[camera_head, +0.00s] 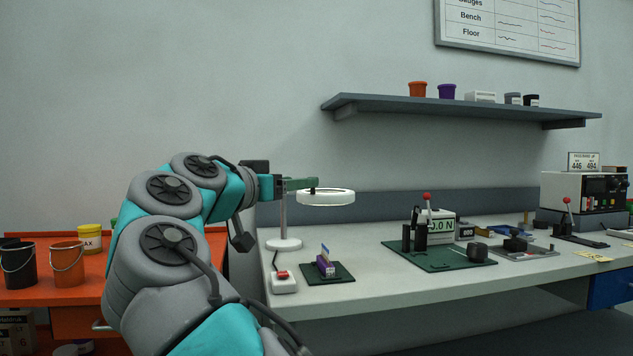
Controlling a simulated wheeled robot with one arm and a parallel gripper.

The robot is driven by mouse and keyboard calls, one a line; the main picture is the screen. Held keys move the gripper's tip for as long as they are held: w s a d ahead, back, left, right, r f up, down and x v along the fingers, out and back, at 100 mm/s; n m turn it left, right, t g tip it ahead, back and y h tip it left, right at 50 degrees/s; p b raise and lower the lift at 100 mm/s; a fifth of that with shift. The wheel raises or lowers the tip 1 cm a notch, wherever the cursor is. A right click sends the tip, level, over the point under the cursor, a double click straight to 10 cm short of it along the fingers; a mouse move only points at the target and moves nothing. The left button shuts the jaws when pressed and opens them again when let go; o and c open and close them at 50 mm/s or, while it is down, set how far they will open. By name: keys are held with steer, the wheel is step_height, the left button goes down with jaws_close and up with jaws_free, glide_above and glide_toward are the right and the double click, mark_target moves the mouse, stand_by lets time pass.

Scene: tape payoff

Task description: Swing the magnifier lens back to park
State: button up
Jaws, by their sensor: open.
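The magnifier stands on the bench at the near left, with a round white base (284,245) and a thin upright post (283,218). A short green arm (303,183) runs right from the post top to the white ring lens (326,198). The lens hangs level above a dark mat (340,273) that bears a small purple-and-white block (326,266). My gripper (279,187) is at the post top, beside the left end of the green arm. It is open; its fingers are small and partly hidden, and I cannot tell whether they touch the magnifier.
A white box with a red button (284,281) sits near the bench's front edge. A green plate (430,258) with black fixtures and a red-knobbed lever stands right of the mat. A shelf (450,109) hangs above. Buckets (66,265) stand on an orange cabinet at left.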

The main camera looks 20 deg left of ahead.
steer(key=x, duration=0.2)
steer(key=p+x, duration=0.1)
steer(key=x, duration=0.4)
steer(key=shift+w+a, duration=0.3)
jaws_close()
stand_by(0.4)
stand_by(0.9)
